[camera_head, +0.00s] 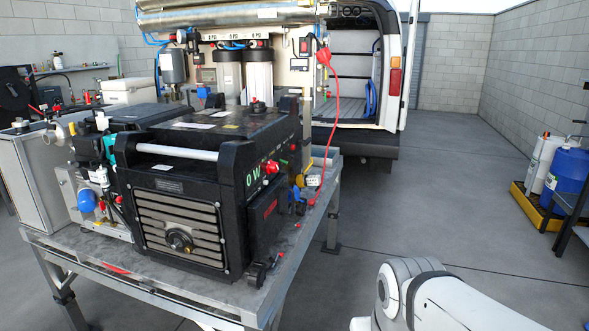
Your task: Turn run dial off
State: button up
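A black boxy machine (190,215) with a slatted front and a light carry bar stands on a metal table. A round dark knob with a brass-coloured centre (179,241) sits low on its slatted front. A red knob (271,167) sits on its right side, beside light green letters. I cannot tell which of these, if either, is the run dial, and no dial setting is readable. White links of my arm show at the bottom right, well to the right of the table. My gripper is not in view.
The table (255,299) has a bare front edge and legs below. A red cable (334,118) hangs at the machine's right. Behind stand filter housings (258,78) and an open van (392,75). Blue and white containers (567,178) stand at far right. The floor (445,190) between is clear.

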aim_at(271, 167)
jog(key=u, duration=0.05)
jog(key=i, duration=1)
jog(key=z, duration=0.05)
